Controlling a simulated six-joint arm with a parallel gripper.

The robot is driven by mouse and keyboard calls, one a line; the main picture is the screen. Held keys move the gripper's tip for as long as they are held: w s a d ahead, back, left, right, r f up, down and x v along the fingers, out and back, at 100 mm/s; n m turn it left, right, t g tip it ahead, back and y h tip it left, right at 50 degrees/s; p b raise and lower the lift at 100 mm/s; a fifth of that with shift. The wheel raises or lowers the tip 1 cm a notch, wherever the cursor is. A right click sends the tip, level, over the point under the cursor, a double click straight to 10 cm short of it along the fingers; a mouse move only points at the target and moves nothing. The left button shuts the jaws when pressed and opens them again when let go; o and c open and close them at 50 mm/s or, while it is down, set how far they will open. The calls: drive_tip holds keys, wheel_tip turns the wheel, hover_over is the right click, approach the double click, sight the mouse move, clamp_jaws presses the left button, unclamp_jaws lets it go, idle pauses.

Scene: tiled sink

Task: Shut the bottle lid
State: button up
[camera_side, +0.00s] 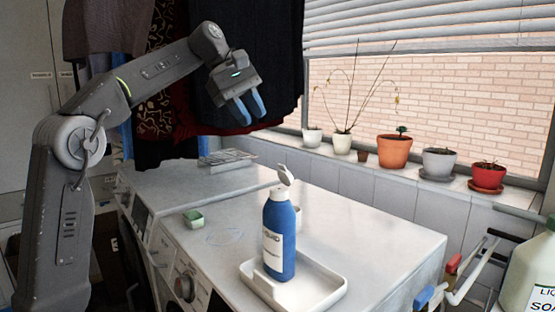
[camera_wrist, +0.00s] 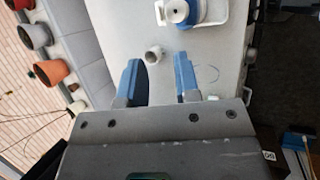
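A blue bottle (camera_side: 279,240) with a white label stands upright in a white tray (camera_side: 318,297) on top of the machine. Its white flip lid (camera_side: 286,176) is tilted up, open. In the wrist view the bottle (camera_wrist: 186,19) shows from above near the top edge, with its pale top (camera_wrist: 176,10). My gripper (camera_side: 249,110) is raised behind and to the left of the bottle, well apart from it. Its two blue fingers point down and are spread with nothing between them. They also show open in the wrist view (camera_wrist: 158,80).
A green-and-white sponge (camera_side: 194,219) lies on the machine top (camera_side: 375,235), left of the bottle. A small white cup (camera_wrist: 154,55) stands behind the bottle. Potted plants, including an orange pot (camera_side: 394,151), line the sill. A large soap bottle (camera_side: 530,270) stands at lower right.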

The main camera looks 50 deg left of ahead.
hover_over(277, 188)
wheel_tip(277, 188, down, 10)
drive_tip(key=shift+w, duration=0.1)
drive_tip(key=shift+c, duration=0.4)
clamp_jaws()
